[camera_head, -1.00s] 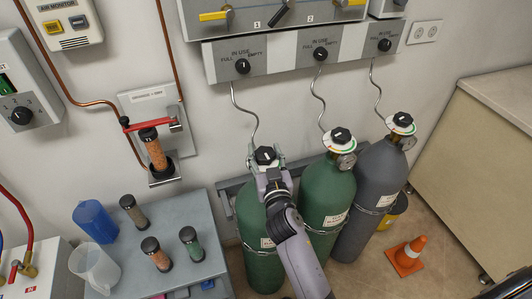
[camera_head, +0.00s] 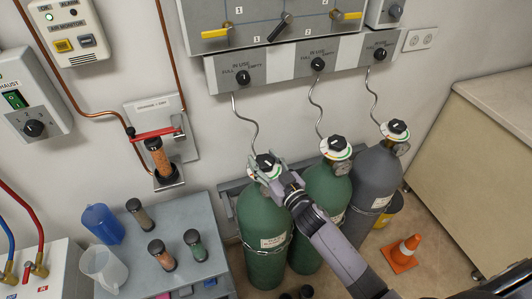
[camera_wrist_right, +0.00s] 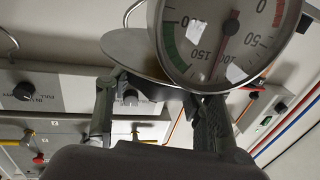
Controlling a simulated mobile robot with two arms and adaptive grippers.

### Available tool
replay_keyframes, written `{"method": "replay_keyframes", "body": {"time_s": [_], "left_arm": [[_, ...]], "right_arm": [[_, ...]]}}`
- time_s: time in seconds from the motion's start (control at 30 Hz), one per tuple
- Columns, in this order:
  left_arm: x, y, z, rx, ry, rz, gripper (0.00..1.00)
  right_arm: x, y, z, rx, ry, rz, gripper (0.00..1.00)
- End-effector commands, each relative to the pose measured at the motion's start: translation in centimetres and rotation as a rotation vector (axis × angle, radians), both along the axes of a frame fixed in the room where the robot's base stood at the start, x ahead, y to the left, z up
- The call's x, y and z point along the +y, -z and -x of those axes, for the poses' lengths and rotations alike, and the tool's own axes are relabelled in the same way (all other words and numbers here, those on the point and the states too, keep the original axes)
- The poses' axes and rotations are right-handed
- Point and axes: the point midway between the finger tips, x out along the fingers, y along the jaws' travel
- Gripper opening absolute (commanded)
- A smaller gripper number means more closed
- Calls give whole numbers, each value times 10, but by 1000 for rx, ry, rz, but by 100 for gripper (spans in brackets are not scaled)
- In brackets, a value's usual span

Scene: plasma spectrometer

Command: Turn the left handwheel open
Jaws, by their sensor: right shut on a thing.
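The left handwheel (camera_head: 264,161) is a black knob with a white mark, on top of the left green gas cylinder (camera_head: 262,222). My right gripper (camera_head: 270,169) is shut on it, with its arm coming in from the lower right. In the right wrist view my gripper's fingers (camera_wrist_right: 158,108) stand either side of the dark handwheel (camera_wrist_right: 140,86), under a pale round plate. A pressure gauge (camera_wrist_right: 228,35) fills the top of that view close by. The fingers partly hide the handwheel and the cylinder's neck. My left gripper is out of view.
A second green cylinder (camera_head: 328,190) and a grey cylinder (camera_head: 372,180) stand to the right, with their own handwheels. A thin curled pipe (camera_head: 251,125) rises behind the left handwheel to a wall panel (camera_head: 290,68). A grey table (camera_head: 180,225) stands to the left.

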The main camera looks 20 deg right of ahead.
Motion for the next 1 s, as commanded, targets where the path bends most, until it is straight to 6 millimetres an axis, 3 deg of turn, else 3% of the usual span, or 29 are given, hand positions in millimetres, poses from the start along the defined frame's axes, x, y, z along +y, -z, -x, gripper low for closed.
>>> {"method": "replay_keyframes", "body": {"time_s": [0.1, 0.33, 1.0], "left_arm": [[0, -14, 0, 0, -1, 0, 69], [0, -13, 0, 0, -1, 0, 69], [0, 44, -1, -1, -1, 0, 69]], "right_arm": [[-4, -7, -3, -5, -113, 12, 20], [-5, -3, -4, -8, -330, 10, 20], [-2, 0, -4, -7, -822, 4, 20]]}}
